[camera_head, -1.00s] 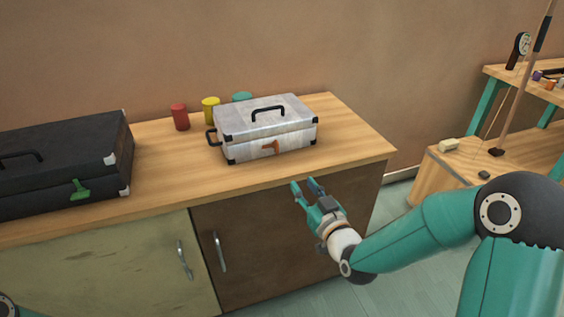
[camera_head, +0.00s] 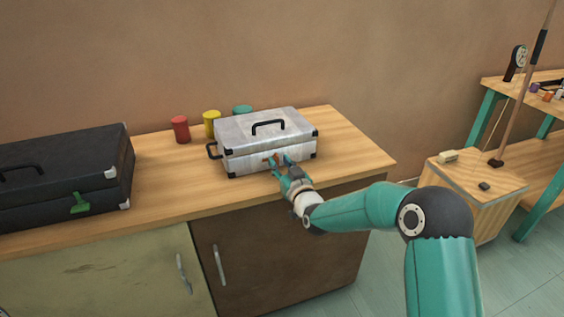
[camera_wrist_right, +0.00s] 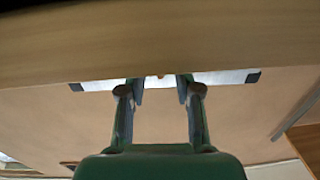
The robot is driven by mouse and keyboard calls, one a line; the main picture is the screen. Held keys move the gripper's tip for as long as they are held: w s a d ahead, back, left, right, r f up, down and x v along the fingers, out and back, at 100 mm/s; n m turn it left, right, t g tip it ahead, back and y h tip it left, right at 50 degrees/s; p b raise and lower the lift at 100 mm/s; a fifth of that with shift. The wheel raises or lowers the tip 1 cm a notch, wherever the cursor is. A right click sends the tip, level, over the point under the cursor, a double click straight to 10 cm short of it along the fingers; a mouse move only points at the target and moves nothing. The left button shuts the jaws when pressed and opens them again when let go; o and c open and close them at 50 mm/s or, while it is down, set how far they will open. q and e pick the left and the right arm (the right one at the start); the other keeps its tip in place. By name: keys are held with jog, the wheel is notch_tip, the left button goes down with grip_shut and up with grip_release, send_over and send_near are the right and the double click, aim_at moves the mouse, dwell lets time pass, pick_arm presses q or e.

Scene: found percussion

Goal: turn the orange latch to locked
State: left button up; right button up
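The silver case (camera_head: 245,157) with black corners stands on the wooden counter; its lid is down. The orange latch (camera_head: 266,160) is on its front and is partly hidden by my right gripper (camera_head: 277,160), so its exact angle is unclear. My right gripper is open at the front of the case. In the right wrist view, the case (camera_wrist_right: 228,77) is a thin strip, and a small bit of the orange latch (camera_wrist_right: 157,76) shows between the spread fingertips of the gripper (camera_wrist_right: 159,86). I cannot tell whether a finger touches it. My left gripper is out of view.
A black case (camera_head: 50,170) with a green latch (camera_head: 80,203) stands on the left of the counter (camera_head: 175,182). Red (camera_head: 180,129), yellow (camera_head: 211,122) and teal (camera_head: 243,110) cylinders stand behind. The counter right of the silver case is clear.

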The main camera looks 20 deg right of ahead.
jog(key=shift+w, duration=0.5)
